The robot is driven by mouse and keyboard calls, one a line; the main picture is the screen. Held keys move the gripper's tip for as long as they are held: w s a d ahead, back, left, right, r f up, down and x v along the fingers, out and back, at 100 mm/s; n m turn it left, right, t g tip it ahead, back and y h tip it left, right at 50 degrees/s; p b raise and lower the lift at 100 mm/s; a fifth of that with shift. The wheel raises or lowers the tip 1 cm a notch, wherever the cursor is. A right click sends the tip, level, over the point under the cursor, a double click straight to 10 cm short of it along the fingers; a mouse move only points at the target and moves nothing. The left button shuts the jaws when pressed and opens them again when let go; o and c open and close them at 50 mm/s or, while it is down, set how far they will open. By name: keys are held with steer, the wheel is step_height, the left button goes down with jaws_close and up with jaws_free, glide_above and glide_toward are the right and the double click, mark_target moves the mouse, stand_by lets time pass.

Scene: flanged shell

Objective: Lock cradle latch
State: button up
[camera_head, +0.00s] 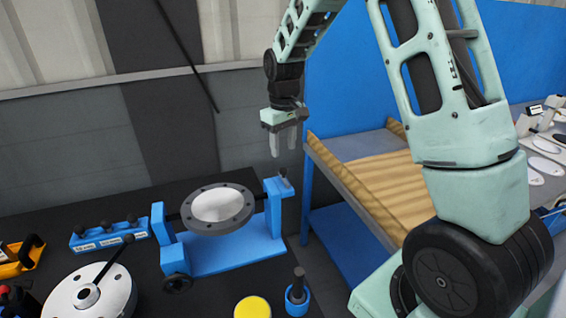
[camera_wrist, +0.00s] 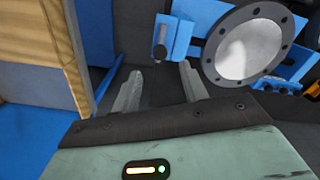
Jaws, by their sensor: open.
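The blue cradle (camera_head: 225,254) stands on the dark bench and bears the round grey flanged shell (camera_head: 219,208) between its two uprights. At its right upright a small grey latch pin (camera_head: 284,176) stands up; in the wrist view the latch (camera_wrist: 161,45) shows on the blue upright. My gripper (camera_head: 283,150) is open and empty, pointing down just above the latch in the head view. In the wrist view its two fingers (camera_wrist: 160,82) are apart, with the latch beyond them and no visible contact. The latch's exact lock position cannot be told.
A blue block with several black knobs (camera_head: 108,233) lies left of the cradle. A round white fixture with a lever (camera_head: 90,292), a yellow disc (camera_head: 253,307) and a blue holder (camera_head: 297,296) stand in front. A wooden tray (camera_head: 380,185) on a blue frame is at the right.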

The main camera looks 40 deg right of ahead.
mark_target(283, 169)
step_height(283, 169, down, 7)
steer(key=shift+f+p, duration=0.1)
steer(key=shift+p, duration=0.6)
